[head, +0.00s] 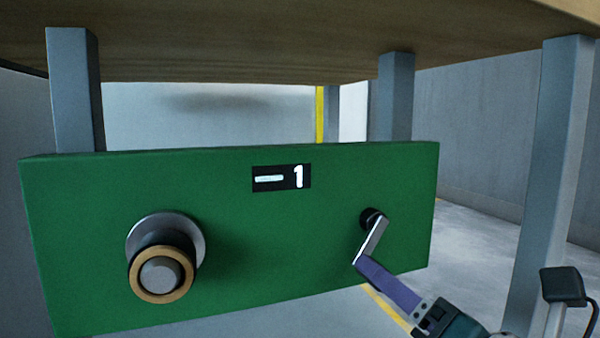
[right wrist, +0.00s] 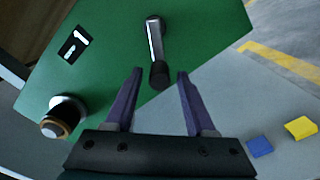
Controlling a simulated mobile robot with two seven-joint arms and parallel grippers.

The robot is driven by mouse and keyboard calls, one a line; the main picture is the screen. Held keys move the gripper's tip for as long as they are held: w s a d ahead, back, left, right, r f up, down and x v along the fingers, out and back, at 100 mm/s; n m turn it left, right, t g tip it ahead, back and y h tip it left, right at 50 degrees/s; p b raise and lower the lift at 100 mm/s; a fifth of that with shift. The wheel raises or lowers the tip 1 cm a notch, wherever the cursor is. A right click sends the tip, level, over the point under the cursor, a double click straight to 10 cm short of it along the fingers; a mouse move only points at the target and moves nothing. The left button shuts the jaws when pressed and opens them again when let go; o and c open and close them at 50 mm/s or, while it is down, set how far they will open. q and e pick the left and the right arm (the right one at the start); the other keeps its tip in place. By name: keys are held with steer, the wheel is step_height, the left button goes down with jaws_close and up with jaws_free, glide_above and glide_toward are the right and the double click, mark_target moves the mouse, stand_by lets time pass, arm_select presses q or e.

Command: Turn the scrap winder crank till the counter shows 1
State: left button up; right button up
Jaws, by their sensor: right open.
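The scrap winder is a green panel (head: 300,240) hung under a wooden tabletop. Its black counter window (head: 281,177) shows a white bar followed by a 1; it also shows in the right wrist view (right wrist: 73,45). The crank (head: 373,238) is at the panel's right, its metal arm pointing down in the head view. My right gripper (head: 361,263) is at the crank's lower end. In the right wrist view the gripper (right wrist: 160,74) is open, with the crank's dark knob (right wrist: 159,75) between its purple fingertips and a gap on each side. My left gripper is not in view.
A spool with a brown ring (head: 160,287) sticks out at the panel's left. Grey table legs (head: 550,190) stand around the panel. A blue block (right wrist: 260,147) and a yellow block (right wrist: 300,128) lie at the lower right in the right wrist view.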

steer(key=v, duration=0.6)
steer(key=shift+s, duration=0.3)
stand_by(0.5)
steer(key=s+d+r+m+g+h+p, duration=0.2)
steer(key=d+r+m+h+p, duration=0.25)
steer(key=r+m+p, duration=0.7)
steer(key=s+d+r+m+g+h+p, duration=0.3)
steer(key=d+r+m+p, duration=0.35)
steer(key=r+p, duration=1.05)
steer(key=s+a+r+m+g+y+p, duration=0.1)
steer(key=s+a+r+m+g+p, duration=0.2)
steer(key=s+r+p, duration=0.6)
steer(key=s+r+m+g+p, duration=0.2)
steer(key=r+m+g+p, duration=0.3)
steer(key=p, duration=0.9)
steer(key=s+a+r+m+g+y+p, duration=0.1)
steer(key=s+a+r+m+p, duration=0.15)
steer(key=s+r+p, duration=0.55)
step_height(320, 180, up, 36)
steer(key=w+d+p, duration=0.1)
steer(key=w+p, duration=0.1)
steer(key=p, duration=3.6)
steer(key=shift+w+t, duration=0.3)
